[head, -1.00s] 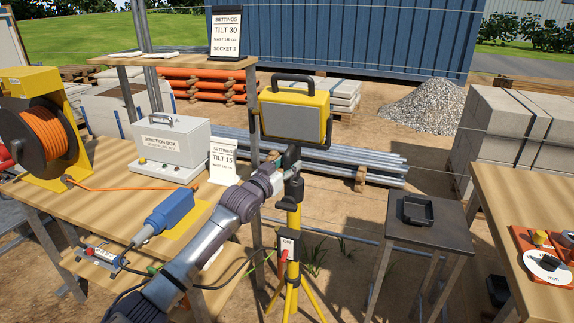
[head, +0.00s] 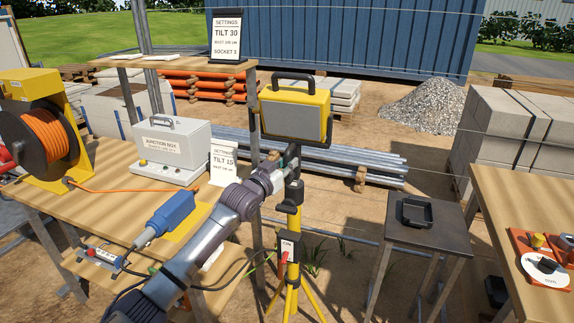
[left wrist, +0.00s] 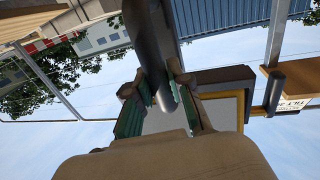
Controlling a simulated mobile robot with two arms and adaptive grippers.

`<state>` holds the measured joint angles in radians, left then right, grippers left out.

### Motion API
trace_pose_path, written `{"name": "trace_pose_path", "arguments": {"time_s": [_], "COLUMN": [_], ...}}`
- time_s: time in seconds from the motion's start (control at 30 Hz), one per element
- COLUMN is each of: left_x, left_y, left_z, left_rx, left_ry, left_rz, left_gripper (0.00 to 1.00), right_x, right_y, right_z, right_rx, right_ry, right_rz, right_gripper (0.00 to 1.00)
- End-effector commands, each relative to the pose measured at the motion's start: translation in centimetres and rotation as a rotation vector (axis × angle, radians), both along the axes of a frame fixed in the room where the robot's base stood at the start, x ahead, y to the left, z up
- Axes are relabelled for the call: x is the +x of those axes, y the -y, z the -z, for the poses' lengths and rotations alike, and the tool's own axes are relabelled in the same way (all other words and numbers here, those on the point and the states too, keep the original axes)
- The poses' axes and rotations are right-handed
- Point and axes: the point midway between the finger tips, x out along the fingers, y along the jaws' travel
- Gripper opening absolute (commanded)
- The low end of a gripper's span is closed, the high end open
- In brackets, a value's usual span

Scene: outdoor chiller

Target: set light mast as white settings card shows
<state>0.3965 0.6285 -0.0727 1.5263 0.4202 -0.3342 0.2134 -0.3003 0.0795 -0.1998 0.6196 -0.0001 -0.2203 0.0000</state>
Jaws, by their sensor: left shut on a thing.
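The light mast (head: 293,219) stands on a yellow tripod, with a yellow-framed lamp (head: 295,115) on top. My left gripper (head: 286,170) is at the mast just below the lamp. In the left wrist view its fingers (left wrist: 166,97) are shut on a dark rod (left wrist: 152,45) of the mast, with the lamp (left wrist: 222,105) behind. A plain white settings card (head: 223,162) on the workbench reads TILT 15; its smaller lines are unclear. A black-framed settings card (head: 226,38) on the shelf reads TILT 30 and SOCKET 3. My right gripper is not seen.
A junction box (head: 172,150), an orange cable reel (head: 45,135) and a blue connector (head: 171,211) are on the workbench left of the mast. A small dark table (head: 427,233) and a wooden table (head: 500,205) stand to the right.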

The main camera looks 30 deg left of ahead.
Motion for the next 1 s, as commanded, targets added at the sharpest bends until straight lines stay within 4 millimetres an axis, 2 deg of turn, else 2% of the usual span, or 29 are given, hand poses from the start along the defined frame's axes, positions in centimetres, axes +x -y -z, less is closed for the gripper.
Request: {"name": "trace_pose_path", "arguments": {"time_s": [0.03, 0.3, 0.5, 0.73, 1.0], "left_x": [0.0, 0.0, 0.0, 0.0, 0.0], "left_y": [-0.2, -0.2, -0.3, -0.2, -0.2], "left_z": [-2.8, -10.8, -15.6, -18.5, -19.0], "left_rx": [0.002, 0.001, 0.002, 0.003, 0.002], "left_ry": [0.015, 0.023, 0.026, 0.025, 0.022], "left_rz": [-0.001, -0.002, -0.002, -0.002, -0.002], "left_gripper": [0.0, 0.0, 0.0, 0.0, 0.0], "right_x": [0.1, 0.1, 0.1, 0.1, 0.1], "right_y": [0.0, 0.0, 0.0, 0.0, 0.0], "right_z": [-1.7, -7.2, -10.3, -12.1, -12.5], "right_rx": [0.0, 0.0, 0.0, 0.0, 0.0], "right_ry": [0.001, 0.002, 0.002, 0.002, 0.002], "right_rz": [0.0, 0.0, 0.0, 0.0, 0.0], "right_gripper": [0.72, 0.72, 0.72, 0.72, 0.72]}}
